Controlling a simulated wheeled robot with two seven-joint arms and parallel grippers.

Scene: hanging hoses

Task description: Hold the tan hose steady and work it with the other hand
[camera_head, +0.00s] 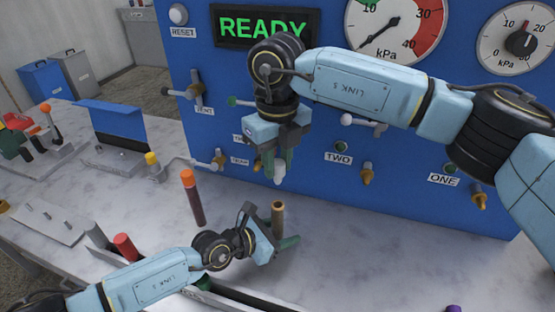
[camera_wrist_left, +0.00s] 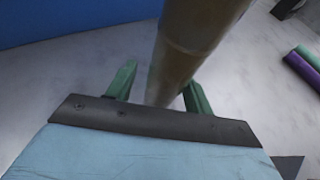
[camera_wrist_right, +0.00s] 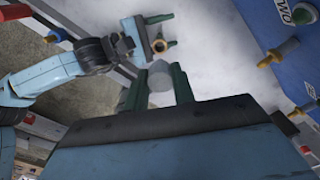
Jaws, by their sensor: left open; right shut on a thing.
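The tan hose (camera_head: 278,215) stands roughly upright above the table, its open end up. My left gripper (camera_head: 284,243) is at it, jaws open. In the left wrist view the hose (camera_wrist_left: 192,45) passes between the open green fingers (camera_wrist_left: 160,85); contact cannot be told. In the right wrist view its round end (camera_wrist_right: 160,46) shows between the left fingers. My right gripper (camera_head: 277,163) is above the hose, in front of the blue panel, fingers pointing down. It is shut on a pale grey cylindrical piece (camera_wrist_right: 160,84), whose lower end (camera_head: 279,178) shows in the head view.
The blue panel (camera_head: 400,190) with brass fittings and a lit READY display closes off the back. An orange-topped hose (camera_head: 192,198) and a red hose (camera_head: 125,246) stand left of the tan one. Green and purple hoses (camera_wrist_left: 303,65) lie at right.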

